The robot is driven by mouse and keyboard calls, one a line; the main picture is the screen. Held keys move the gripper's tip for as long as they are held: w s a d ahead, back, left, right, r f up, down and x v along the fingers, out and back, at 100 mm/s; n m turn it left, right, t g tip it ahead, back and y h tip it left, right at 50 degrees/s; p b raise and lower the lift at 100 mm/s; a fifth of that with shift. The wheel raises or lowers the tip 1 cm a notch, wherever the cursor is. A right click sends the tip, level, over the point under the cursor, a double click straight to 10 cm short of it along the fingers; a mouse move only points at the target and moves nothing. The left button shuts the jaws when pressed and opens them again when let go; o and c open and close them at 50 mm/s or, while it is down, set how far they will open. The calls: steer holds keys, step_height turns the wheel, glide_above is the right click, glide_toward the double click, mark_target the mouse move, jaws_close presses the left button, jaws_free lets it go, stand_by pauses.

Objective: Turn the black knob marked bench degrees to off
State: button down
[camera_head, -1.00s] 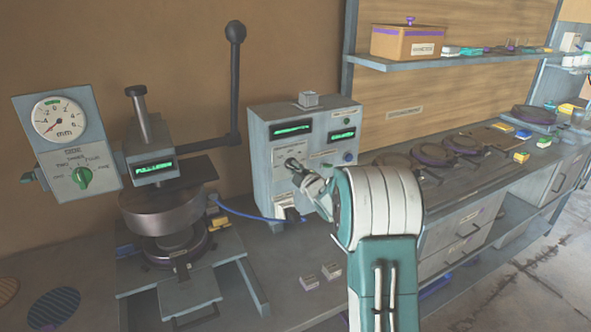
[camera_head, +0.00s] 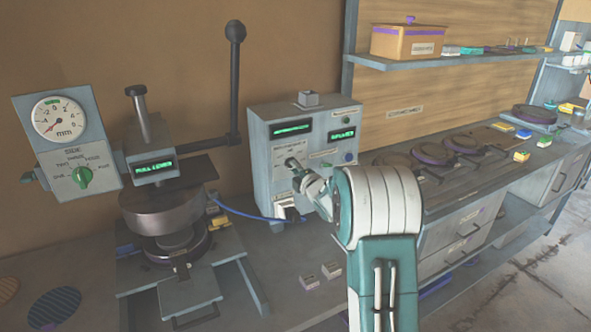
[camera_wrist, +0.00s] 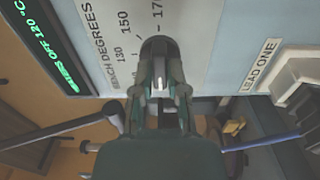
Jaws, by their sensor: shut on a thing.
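A black knob (camera_wrist: 157,48) on a grey control box (camera_head: 262,180) shows between my fingers in the wrist view, beside a printed scale reading bench degrees, with 130, 150 and 170 legible. My gripper (camera_wrist: 159,85) is shut on the knob, and its fingers hide much of it. In the head view my gripper (camera_head: 297,168) reaches the left part of the box front, and the knob is hidden behind it. A green display (camera_wrist: 48,40) on the box appears to read sides off 120 °C.
A plate press (camera_head: 165,205) with a dial gauge (camera_head: 58,117) and a green knob (camera_head: 82,176) stands left of the box. A blue cable (camera_head: 245,215) runs between press and box.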

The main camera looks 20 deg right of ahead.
steer(key=shift+a+f, duration=0.1)
steer(key=shift+f, duration=0.2)
steer(key=c, duration=0.7)
jaws_free()
steer(key=shift+o, duration=0.2)
steer(key=shift+a+r, duration=0.1)
steer(key=s, duration=1.2)
steer(key=shift+d, duration=0.2)
